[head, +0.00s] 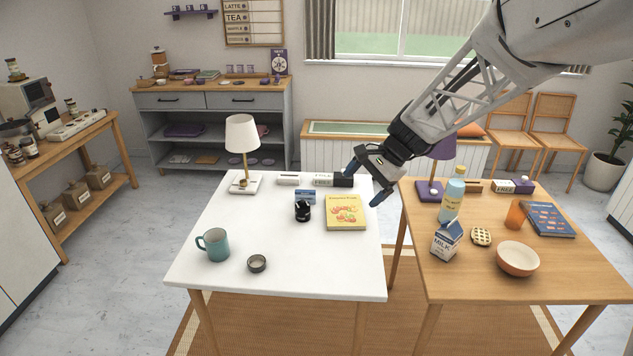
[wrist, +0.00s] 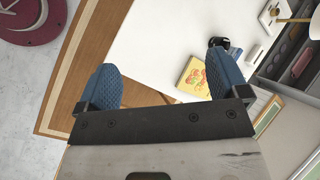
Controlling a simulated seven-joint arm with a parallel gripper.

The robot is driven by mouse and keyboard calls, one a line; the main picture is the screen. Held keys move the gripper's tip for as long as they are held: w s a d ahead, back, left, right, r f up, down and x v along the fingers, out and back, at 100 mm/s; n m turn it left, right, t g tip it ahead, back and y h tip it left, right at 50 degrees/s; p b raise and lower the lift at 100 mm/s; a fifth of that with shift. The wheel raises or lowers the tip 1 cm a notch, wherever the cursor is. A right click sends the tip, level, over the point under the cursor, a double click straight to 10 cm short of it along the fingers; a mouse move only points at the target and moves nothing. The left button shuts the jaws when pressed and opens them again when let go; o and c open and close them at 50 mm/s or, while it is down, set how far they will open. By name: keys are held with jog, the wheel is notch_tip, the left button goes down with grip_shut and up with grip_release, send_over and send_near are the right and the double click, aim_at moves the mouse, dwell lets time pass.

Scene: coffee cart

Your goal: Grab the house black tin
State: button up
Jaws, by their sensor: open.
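A small dark, round container (head: 303,211) stands on the white table (head: 250,278), left of a yellow book (head: 345,212). It may be the house black tin, but I can read no label on it. It also shows small and dark in the wrist view (wrist: 218,42). A black block (head: 343,180) lies at the table's back beside a white box (head: 322,180). My gripper (head: 366,182) is open and empty, above the right back part of the white table. Its blue fingers are spread apart in the wrist view (wrist: 162,72).
A wooden table (head: 510,285) stands right, with a bottle (head: 452,198) and milk carton (head: 446,242). The front middle is clear.

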jog(key=w+a+f+m+y, duration=0.25)
jog(key=w+f, duration=0.25)
jog(key=w, duration=0.3)
jog(key=w+a+f+m+y, duration=0.1)
jog(key=w+a+f+m, duration=0.1)
jog(key=w+a+f, duration=0.5)
jog(key=m+t+y, duration=0.1)
jog(key=m+y, duration=0.2)
jog(key=m, duration=0.3)
send_near(304, 205)
jog(key=shift+w+a+f, duration=0.2)
jog(key=shift+a+f, duration=0.1)
jog(key=shift+a, duration=0.25)
jog(key=shift+w+a+f, duration=0.25)
jog(key=shift+a+f, duration=0.05)
jog(key=shift+a, duration=0.25)
jog(key=shift+a, duration=0.1)
jog(key=shift+x, duration=1.2)
jog(key=shift+s+a, duration=0.1)
jog(key=shift+x, duration=2.5)
jog(key=shift+s, duration=0.15)
jog(key=shift+c, duration=0.2)
